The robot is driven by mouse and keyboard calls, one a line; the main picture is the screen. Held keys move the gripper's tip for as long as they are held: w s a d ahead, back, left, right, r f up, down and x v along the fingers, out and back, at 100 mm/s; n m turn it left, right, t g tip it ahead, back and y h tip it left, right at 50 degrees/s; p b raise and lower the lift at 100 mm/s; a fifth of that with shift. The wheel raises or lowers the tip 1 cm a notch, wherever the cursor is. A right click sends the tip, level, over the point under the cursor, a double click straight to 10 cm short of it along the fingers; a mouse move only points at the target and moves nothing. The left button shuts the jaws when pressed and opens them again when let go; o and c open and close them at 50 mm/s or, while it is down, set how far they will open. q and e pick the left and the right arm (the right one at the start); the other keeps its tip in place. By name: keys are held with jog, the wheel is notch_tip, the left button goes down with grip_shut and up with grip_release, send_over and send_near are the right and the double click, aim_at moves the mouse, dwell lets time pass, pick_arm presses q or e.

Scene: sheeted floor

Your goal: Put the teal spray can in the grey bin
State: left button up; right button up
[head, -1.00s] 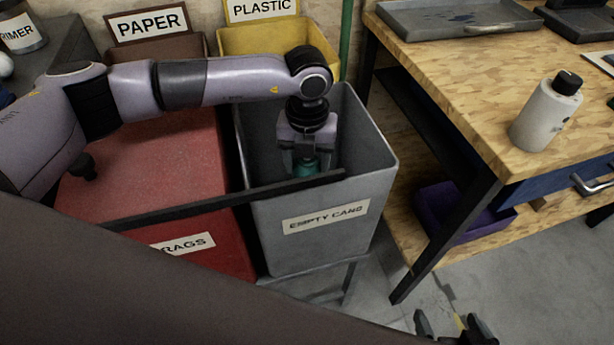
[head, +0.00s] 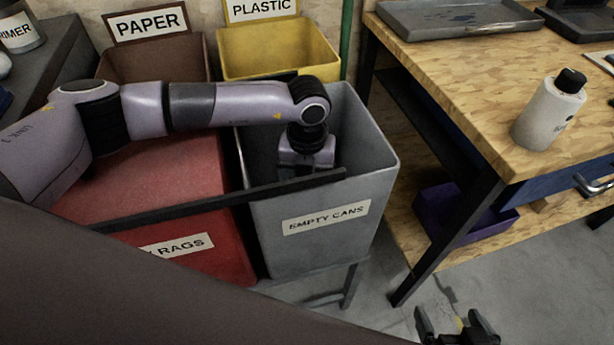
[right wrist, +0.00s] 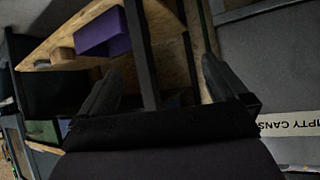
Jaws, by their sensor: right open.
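The grey bin (head: 318,240), labelled EMPTY CANS, stands between the red RAGS bin and the workbench. My left gripper (head: 306,158) points down inside the bin's opening. Its fingers are hidden behind the dark bar and the bin's front wall, so I cannot see whether they are open or shut. The teal spray can is not visible now. My right gripper (head: 457,326) is low at the bottom right of the head view, away from the bin. It is open and empty, as the right wrist view (right wrist: 160,85) shows.
A dark bar (head: 220,200) crosses in front of the bins. The red RAGS bin (head: 150,190), brown PAPER bin (head: 155,58) and yellow PLASTIC bin (head: 280,50) crowd the left and back. The workbench (head: 440,75) at right holds a white bottle (head: 548,112); a purple box (head: 462,213) sits below.

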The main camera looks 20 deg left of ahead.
pick_arm(q)
notch_tip(320, 180, up, 12)
jog(key=shift+f+p, duration=0.15)
jog(key=shift+p, duration=0.75)
jog(key=shift+r, duration=0.3)
pick_arm(e)
jog(key=shift+s+d+r, duration=0.3)
jog(key=shift+s, duration=0.05)
